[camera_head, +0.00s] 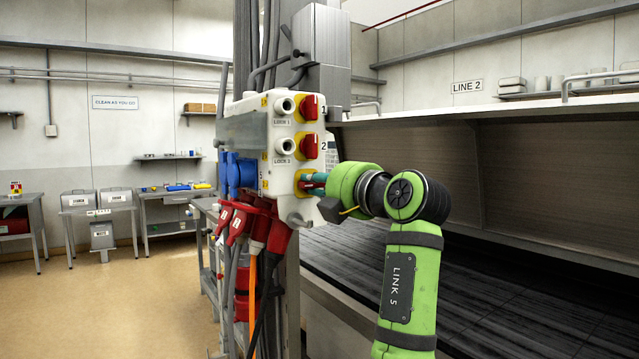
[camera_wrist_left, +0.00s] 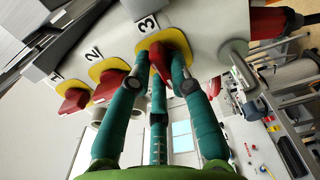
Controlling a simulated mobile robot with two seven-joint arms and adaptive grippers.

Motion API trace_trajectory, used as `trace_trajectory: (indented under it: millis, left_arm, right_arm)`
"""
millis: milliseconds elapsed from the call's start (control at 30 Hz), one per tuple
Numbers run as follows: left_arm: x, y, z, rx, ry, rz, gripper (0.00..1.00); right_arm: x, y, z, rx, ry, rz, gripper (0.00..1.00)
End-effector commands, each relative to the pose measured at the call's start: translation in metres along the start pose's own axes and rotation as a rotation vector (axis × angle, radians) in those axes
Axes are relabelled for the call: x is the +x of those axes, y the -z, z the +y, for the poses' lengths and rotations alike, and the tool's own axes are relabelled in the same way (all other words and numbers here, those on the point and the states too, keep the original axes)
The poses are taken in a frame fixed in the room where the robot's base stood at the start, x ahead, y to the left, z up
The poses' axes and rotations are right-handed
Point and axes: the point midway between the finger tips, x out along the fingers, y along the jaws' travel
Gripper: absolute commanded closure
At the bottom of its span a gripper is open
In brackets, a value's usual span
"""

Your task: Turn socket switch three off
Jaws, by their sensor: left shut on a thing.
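The white socket box (camera_head: 280,190) is fixed to a post in the middle of the head view. Switch one (camera_head: 309,107) and switch two (camera_head: 309,146) are red knobs on yellow plates, one above the other. Switch three is the lowest, largely hidden there by my left gripper (camera_head: 314,183). In the left wrist view, the red knob of switch three (camera_wrist_left: 166,66) sits on its yellow plate beside the number 3. The teal fingers of my left gripper (camera_wrist_left: 162,78) are shut on this knob, around its sides. My right gripper is not in view.
Blue sockets (camera_head: 240,174) and red plugs (camera_head: 240,222) with hanging cables crowd the box's left side and underside. The dark hood opening (camera_head: 430,165) and slatted bed lie right. Open floor (camera_head: 120,300) and side tables lie left.

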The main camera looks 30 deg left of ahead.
Motion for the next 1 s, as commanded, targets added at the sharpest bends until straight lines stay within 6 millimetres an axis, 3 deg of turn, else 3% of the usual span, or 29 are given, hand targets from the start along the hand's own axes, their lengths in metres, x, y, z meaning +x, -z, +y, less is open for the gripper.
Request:
trace_trajectory:
  millis: [33, 67, 100, 500, 1000]
  left_arm:
    - [0.000, 0.001, 0.005, -0.008, -0.013, -0.002, 0.71]
    - [0.000, 0.001, 0.005, -0.008, -0.012, -0.002, 0.59]
    - [0.000, 0.001, 0.005, -0.008, -0.011, -0.001, 0.55]
    - [-0.006, -0.001, 0.002, -0.002, -0.006, -0.003, 0.55]
    - [-0.100, 0.000, 0.002, -0.004, -0.008, -0.002, 0.55]
  right_arm:
    - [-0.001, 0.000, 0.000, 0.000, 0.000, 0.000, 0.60]
    - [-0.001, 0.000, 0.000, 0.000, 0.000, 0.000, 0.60]
    - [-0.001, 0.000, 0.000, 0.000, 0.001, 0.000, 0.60]
    - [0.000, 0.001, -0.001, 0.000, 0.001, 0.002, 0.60]
    - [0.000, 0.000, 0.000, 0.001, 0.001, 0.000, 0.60]
